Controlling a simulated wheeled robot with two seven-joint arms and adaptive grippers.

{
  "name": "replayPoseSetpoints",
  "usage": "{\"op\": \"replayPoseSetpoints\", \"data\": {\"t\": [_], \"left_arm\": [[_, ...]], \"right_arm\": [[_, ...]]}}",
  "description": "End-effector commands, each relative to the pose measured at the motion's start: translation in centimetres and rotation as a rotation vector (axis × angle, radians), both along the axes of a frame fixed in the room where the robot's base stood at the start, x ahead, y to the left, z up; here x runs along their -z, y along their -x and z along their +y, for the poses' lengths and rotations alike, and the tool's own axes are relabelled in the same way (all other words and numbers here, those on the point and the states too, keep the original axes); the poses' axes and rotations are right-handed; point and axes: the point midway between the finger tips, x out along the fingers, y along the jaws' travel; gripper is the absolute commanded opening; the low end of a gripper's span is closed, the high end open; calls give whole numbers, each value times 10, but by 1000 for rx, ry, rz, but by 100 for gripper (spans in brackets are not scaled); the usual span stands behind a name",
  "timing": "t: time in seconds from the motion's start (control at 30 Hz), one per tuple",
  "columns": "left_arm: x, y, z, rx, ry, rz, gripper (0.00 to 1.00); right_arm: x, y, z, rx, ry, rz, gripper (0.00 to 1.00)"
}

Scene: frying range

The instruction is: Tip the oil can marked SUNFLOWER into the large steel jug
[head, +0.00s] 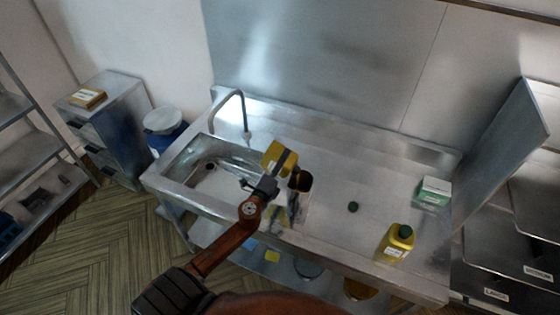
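My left gripper (276,170) is shut on a yellow oil can (279,153) and holds it tilted above the steel bench, by the right end of the sink. No lettering can be read on this can. Just right of and below it stands what looks like the large steel jug (297,212), with a dark opening at its top; my gripper partly hides it. I cannot tell whether oil is flowing. A second yellow can (393,245) with a green cap stands upright near the front right of the bench; its label is too small to read. My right gripper is not in view.
A loose dark green cap (353,207) lies on the bench. A green and white box (433,192) stands at the back right. The sink (209,178) with its tall tap (244,115) is at the left. The bench between jug and second can is mostly clear.

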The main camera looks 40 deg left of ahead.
Motion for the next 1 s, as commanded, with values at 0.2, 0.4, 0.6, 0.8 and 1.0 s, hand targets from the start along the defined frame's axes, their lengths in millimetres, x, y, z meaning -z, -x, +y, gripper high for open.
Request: {"op": "replayPoseSetpoints", "data": {"t": [0.2,0.4,0.6,0.8,1.0], "left_arm": [[-10,-2,-5,1,-102,22,28],[-14,-3,-10,0,-194,43,28],[-19,-4,-15,0,-282,63,28],[-23,-5,-21,-1,-368,84,28],[-27,-6,-26,0,-450,103,28]], "right_arm": [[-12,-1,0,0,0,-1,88],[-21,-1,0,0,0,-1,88],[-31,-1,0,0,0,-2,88],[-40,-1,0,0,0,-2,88],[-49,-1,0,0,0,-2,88]]}}
